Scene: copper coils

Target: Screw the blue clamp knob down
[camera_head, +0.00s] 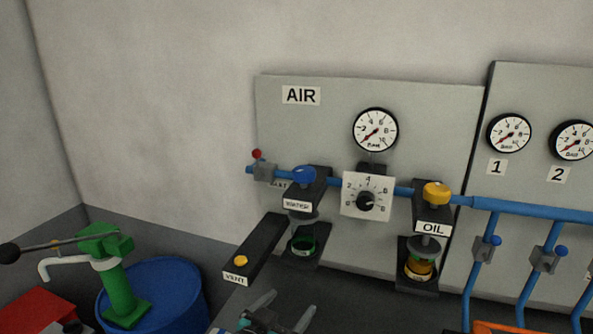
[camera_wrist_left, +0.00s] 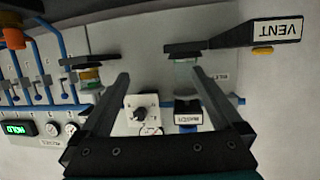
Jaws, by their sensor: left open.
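The blue clamp knob (camera_head: 304,174) sits on top of the black bracket labelled WATER (camera_head: 297,204) on the AIR panel. Below that bracket is a black holder (camera_head: 304,247) with a green ring in it. My left gripper (camera_head: 287,306) is open and empty, low in front of the panel, below the knob and apart from it. In the left wrist view the open fingers (camera_wrist_left: 163,80) point toward the panel, with the WATER unit (camera_wrist_left: 188,112) near the right finger. I cannot tell how far down the knob is screwed. My right gripper is not in view.
A black VENT arm (camera_head: 253,249) with a yellow button juts out left of the WATER unit. The OIL unit with a yellow knob (camera_head: 436,193) and a dial plate (camera_head: 367,195) stand to the right. A blue drum (camera_head: 176,284) with a green pump (camera_head: 120,285) stands at left.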

